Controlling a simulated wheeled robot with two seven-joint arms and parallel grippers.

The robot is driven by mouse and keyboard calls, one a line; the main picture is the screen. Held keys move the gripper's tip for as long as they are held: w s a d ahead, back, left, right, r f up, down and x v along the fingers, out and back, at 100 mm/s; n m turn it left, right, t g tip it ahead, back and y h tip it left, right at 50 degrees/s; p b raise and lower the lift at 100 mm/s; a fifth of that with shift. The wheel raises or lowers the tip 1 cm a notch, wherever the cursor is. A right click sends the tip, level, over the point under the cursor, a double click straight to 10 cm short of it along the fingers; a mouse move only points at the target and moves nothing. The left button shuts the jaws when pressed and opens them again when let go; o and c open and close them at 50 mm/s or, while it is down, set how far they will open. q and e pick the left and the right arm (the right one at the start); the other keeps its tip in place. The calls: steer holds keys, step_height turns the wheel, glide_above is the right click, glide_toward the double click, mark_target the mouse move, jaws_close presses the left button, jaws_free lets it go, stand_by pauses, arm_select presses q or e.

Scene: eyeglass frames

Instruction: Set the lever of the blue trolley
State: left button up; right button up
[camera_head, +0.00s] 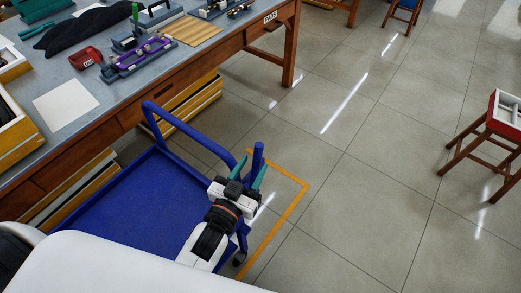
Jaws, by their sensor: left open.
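My gripper and forearm hide the post's lower part. My right gripper is out of view.
The workbench (110,75) fills the upper left, with trays, tools and a red dish (86,57) on it. An orange line (289,212) marks the floor by the trolley. A red-topped stool (505,111) stands at the right. The floor between is clear.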

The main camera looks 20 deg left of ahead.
mark_target(261, 153)
arm_select(q)
steer(key=w, duration=0.5)
steer(key=shift+d, duration=0.4)
steer(key=shift+w, duration=0.2)
steer(key=shift+c, duration=1)
jaws_close()
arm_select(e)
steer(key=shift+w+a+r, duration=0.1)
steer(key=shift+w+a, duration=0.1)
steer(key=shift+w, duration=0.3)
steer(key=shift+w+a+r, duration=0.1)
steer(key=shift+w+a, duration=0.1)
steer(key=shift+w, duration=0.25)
